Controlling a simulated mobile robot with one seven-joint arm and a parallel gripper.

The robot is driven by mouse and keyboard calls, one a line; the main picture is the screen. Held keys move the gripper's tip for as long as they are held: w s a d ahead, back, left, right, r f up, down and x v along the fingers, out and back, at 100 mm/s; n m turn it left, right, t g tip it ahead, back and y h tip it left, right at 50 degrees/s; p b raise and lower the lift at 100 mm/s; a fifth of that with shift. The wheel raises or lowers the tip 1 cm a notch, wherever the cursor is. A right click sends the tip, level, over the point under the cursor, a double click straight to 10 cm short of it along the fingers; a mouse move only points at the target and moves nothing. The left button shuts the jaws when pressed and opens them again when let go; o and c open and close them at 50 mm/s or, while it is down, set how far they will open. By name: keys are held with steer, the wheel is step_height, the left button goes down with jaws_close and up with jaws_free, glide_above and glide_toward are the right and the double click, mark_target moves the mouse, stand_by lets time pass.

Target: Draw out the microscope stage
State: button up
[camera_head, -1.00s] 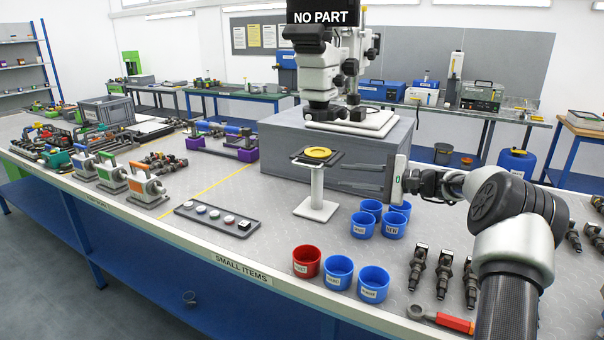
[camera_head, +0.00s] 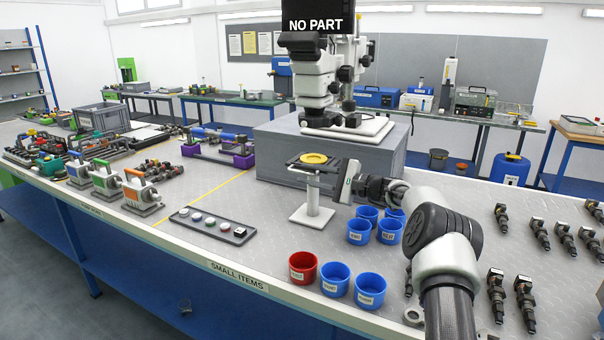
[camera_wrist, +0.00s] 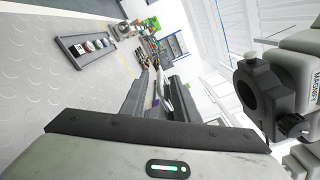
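The microscope stage (camera_head: 314,158) is a small dark square plate with a yellow ring on top. It stands on a white post with a flat square base, in front of the grey block under the microscope (camera_head: 322,85). My gripper (camera_head: 302,174) reaches in from the right, fingers one above the other, at the post just under the plate. In the wrist view the two dark fingers (camera_wrist: 157,82) stand apart, with a gap between them. The fingers overlap the stage in the head view, so I cannot tell whether they touch it.
A dark tray (camera_head: 212,225) with small round parts lies to the left. Injectors (camera_head: 525,300) lie at right. A "NO PART" display (camera_head: 315,24) hangs above.

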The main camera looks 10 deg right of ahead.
steer(key=shift+x, duration=1.3)
jaws_close()
steer(key=shift+f, duration=0.1)
